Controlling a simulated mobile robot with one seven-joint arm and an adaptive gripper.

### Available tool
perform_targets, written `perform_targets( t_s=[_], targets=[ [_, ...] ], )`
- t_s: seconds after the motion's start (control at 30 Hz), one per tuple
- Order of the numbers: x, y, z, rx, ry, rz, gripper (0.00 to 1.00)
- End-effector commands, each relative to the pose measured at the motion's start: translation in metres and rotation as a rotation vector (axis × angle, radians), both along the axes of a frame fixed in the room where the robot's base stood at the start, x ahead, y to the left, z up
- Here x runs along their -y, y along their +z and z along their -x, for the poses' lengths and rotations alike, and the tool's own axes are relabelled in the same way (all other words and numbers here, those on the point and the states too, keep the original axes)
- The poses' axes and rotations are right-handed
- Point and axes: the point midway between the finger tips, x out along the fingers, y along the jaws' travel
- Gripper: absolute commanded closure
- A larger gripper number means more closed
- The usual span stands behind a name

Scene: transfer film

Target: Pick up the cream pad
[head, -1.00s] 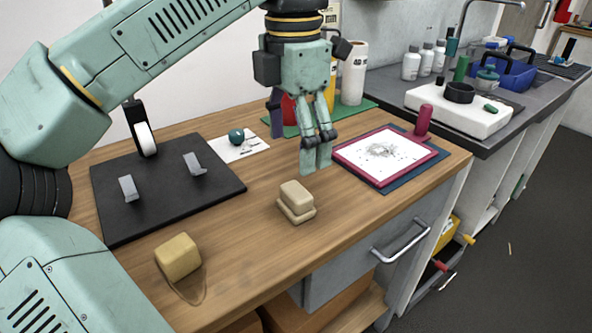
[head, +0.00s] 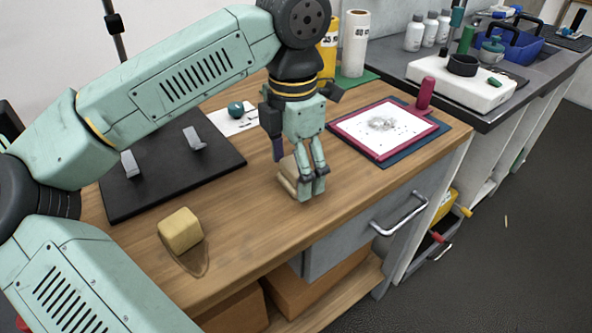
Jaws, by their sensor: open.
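A pale cream pad (head: 287,176), a small block on a slightly wider base, sits on the wooden table near its front edge. My gripper (head: 309,190) is open, pointing down right at the cream pad, and its fingers cover the pad's right part. I cannot tell whether the fingers touch it or stand in front of it. A yellower rounded block (head: 180,229) sits apart at the table's front left, with a thin loop-shaped outline beside it.
A black board (head: 165,170) with two grey clips lies left of my gripper. A pink-framed screen (head: 385,128) lies on a blue mat to the right. A drawer handle (head: 400,215) juts out below the front edge. Bare wood (head: 245,225) separates the two blocks.

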Motion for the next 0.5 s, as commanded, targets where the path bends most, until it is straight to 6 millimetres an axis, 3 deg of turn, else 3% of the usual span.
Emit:
perform_targets(
  t_s=[0.23,0.5],
  targets=[
    [0.0001,-0.0026,0.0000,0.001,0.000,0.001,0.25],
    [0.0001,-0.0023,-0.0001,0.000,0.000,0.000,0.43]
  ],
)
